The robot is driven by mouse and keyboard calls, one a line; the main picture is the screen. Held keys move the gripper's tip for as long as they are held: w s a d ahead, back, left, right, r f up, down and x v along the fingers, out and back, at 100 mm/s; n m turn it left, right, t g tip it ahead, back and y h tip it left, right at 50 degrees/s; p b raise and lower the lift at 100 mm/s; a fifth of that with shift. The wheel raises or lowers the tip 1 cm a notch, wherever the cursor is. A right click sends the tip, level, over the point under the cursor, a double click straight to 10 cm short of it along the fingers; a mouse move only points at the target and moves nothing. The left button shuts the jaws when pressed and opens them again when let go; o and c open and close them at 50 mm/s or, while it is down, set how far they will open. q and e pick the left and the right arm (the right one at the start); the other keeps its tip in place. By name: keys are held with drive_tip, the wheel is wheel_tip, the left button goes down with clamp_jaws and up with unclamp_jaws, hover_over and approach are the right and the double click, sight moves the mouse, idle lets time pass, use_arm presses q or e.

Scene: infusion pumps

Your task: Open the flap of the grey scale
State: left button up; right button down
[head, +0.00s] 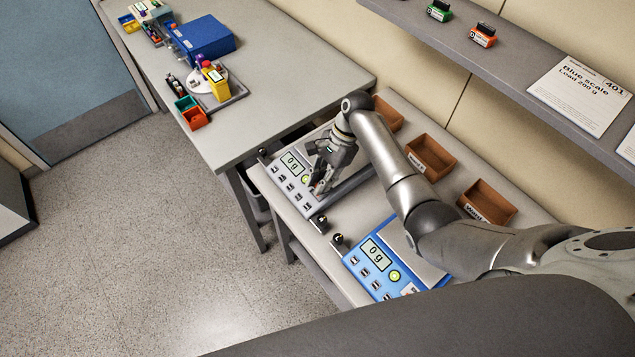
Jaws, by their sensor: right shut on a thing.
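The grey scale (284,188) sits on the lower bench in the middle of the head view. Its lit display reads 0 g, with a green button and several small keys on its panel. My right gripper (318,187) reaches down over the scale beside the panel. It is shut on what looks like the flap of the grey scale; the fingers hide the place of contact. My right arm covers part of the scale's top, so how far the flap stands open is hard to tell. My left gripper is not in view.
A blue scale (371,265) stands nearer on the same bench, partly under my arm. Brown bins (430,157) line the back. A shelf (500,75) with cards and small devices overhangs the right. The grey table (290,70) behind holds a blue box (204,38) and a tray.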

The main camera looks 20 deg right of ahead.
drive_tip(key=shift+w+d+g+y+b, duration=0.25)
drive_tip(key=shift+d+g+y+b, duration=0.2)
drive_tip(key=shift+y, duration=0.55)
drive_tip(key=y+b, duration=0.1)
drive_tip(key=b, duration=0.1)
drive_tip(key=d+g+y+b, duration=0.1)
drive_tip(key=y+b, duration=0.2)
drive_tip(key=b, duration=0.2)
drive_tip(key=shift+w+d+f+g+y, duration=0.25)
drive_tip(key=shift+w+d+f+y, duration=0.05)
drive_tip(key=shift+d+r+y+b, duration=0.2)
drive_tip(key=shift+y+b, duration=0.3)
drive_tip(key=shift+b, duration=0.25)
drive_tip(key=c, duration=1.4)
unclamp_jaws()
drive_tip(key=shift+f, duration=0.1)
drive_tip(key=shift+o, duration=0.2)
